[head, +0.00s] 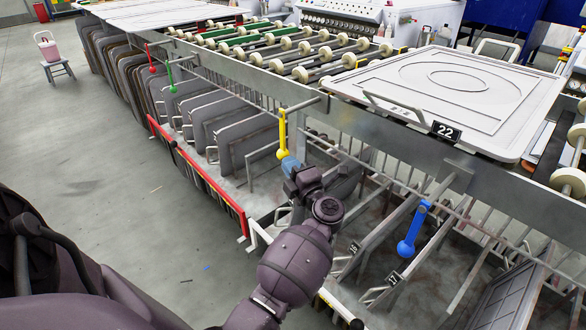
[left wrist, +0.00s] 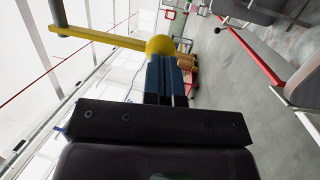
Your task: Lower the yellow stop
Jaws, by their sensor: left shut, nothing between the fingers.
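The yellow stop (head: 282,136) is a yellow lever with a ball at its end, hanging down from a bar on the gantry rail in the head view. In the left wrist view its yellow arm runs in from the left and ends in the ball (left wrist: 160,45) just beyond my fingertips. My left gripper (head: 288,164) is shut and empty, with its blue fingers (left wrist: 166,76) pointing at the ball. The tips overlap the ball's lower edge in the wrist view; I cannot tell whether they touch. My right gripper is not in view.
A blue stop (head: 412,232) hangs to the right, and green (head: 171,76) and red (head: 151,58) stops hang farther left. A white panel labelled 22 (head: 470,85) lies on top. Grey panels (head: 215,128) stand in the rack below.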

